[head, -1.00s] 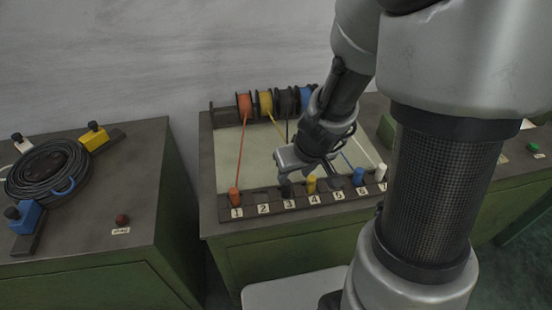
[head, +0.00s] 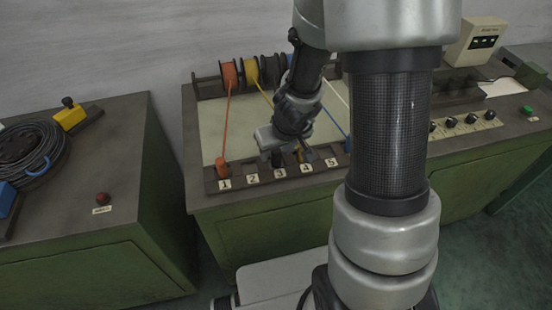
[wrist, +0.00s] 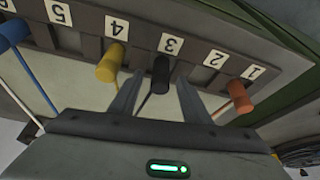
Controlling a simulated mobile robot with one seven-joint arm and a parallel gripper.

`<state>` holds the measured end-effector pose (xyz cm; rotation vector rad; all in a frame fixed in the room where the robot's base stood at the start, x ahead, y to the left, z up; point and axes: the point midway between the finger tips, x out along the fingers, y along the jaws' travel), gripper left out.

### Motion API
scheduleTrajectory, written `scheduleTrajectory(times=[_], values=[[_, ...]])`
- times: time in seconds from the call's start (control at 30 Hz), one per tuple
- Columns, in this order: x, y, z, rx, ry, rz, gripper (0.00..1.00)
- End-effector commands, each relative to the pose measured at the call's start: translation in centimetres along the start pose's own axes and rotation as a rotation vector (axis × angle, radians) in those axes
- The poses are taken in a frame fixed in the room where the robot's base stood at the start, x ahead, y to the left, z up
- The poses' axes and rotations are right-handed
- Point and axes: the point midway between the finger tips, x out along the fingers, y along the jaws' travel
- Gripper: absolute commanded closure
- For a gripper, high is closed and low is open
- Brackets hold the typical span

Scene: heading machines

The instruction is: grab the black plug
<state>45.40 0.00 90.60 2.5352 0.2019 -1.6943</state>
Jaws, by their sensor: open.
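The black plug (wrist: 161,72) sits upright in slot 3 of the numbered strip, with a dark cord running from it, in the wrist view. My gripper (wrist: 158,98) is open, its two fingers reaching toward the plug, one on each side of its cord.
A yellow plug (wrist: 109,63) stands in slot 4, close to one finger. An orange plug (wrist: 239,97) is in slot 1, and slot 2 looks empty. A blue plug (wrist: 13,33) is beyond slot 5. Cable spools (head: 229,74) stand behind the panel.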

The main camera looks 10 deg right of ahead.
Motion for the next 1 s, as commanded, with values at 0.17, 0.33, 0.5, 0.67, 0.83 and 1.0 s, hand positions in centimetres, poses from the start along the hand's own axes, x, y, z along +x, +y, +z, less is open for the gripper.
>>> scheduleTrajectory(times=[0.17,0.33,0.5,0.67,0.83,1.0], values=[[-0.1,0.0,0.0,0.000,0.000,0.000,0.73],[-0.1,0.0,0.0,0.000,0.000,0.000,1.00],[-0.1,0.0,0.0,0.000,0.000,0.000,1.00],[-1.2,0.0,-0.5,-0.001,0.001,0.000,1.00],[-4.4,0.0,-1.9,-0.002,0.002,0.001,1.00],[-7.5,0.0,-3.1,-0.002,0.002,0.001,1.00]])
